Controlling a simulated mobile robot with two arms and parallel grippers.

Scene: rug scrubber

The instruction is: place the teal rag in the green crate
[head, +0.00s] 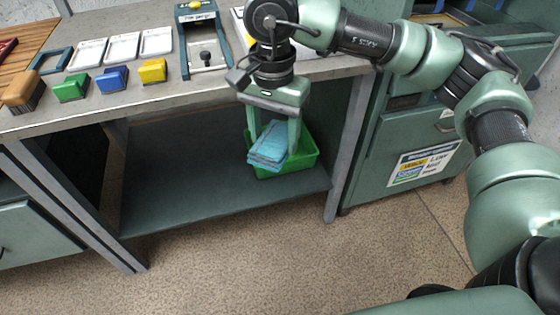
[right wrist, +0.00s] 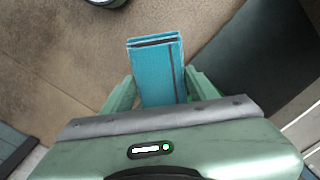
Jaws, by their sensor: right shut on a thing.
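The folded teal rag (head: 268,146) is between the fingers of my right gripper (head: 273,143), which is shut on it. The rag also shows in the right wrist view (right wrist: 156,70), between the two fingertips (right wrist: 160,92). The green crate (head: 303,158) stands on the lower shelf of the bench. In the head view the rag overlaps the crate's opening and its near left side. I cannot tell from this whether the rag is inside the crate or in front of and above it. My left gripper does not show.
The bench top (head: 210,92) holds a brown brush (head: 22,92), green (head: 72,87), blue (head: 112,79) and yellow (head: 152,71) blocks, and a dark tray (head: 205,45). The lower shelf (head: 190,195) is bare left of the crate. A green cabinet (head: 400,140) stands to the right.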

